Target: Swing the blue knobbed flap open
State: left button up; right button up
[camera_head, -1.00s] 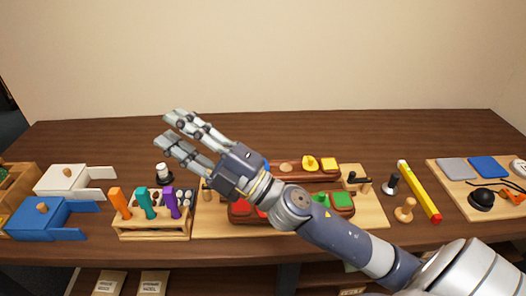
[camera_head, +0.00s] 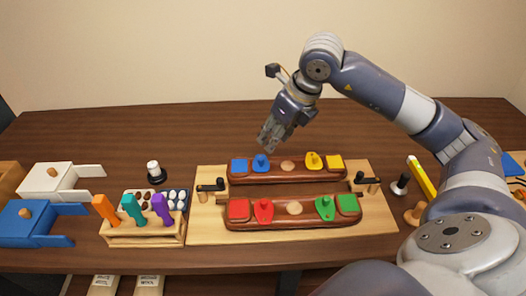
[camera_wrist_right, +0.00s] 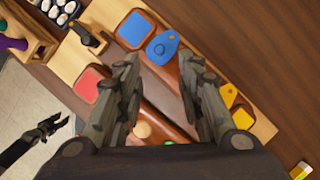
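The blue knobbed flap (camera_head: 261,163) is a small teardrop piece with a round knob, on the rear red-brown wooden bar (camera_head: 290,176). It lies beside a flat blue square (camera_head: 239,166). In the right wrist view the flap (camera_wrist_right: 163,47) shows just beyond my fingertips, unobstructed. My right gripper (camera_head: 271,137) points down above and behind the flap, apart from it. Its fingers (camera_wrist_right: 160,64) are spread with nothing between them. Dark fingers at the lower left of the right wrist view appear to be my left gripper (camera_wrist_right: 58,124); their opening is unclear.
The front bar (camera_head: 291,216) carries red and green pieces. Yellow pieces (camera_head: 313,160) sit on the rear bar's right end. Black-handled clamps (camera_head: 211,186) stand at the board's sides. A tool rack (camera_head: 145,234) is left. The table behind is clear.

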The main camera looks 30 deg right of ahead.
aim_at(261, 158)
jog(key=p+x, duration=0.2)
jog(key=x, duration=0.8)
jog(key=shift+f, duration=0.3)
jog(key=shift+c, duration=0.8)
grip_shut()
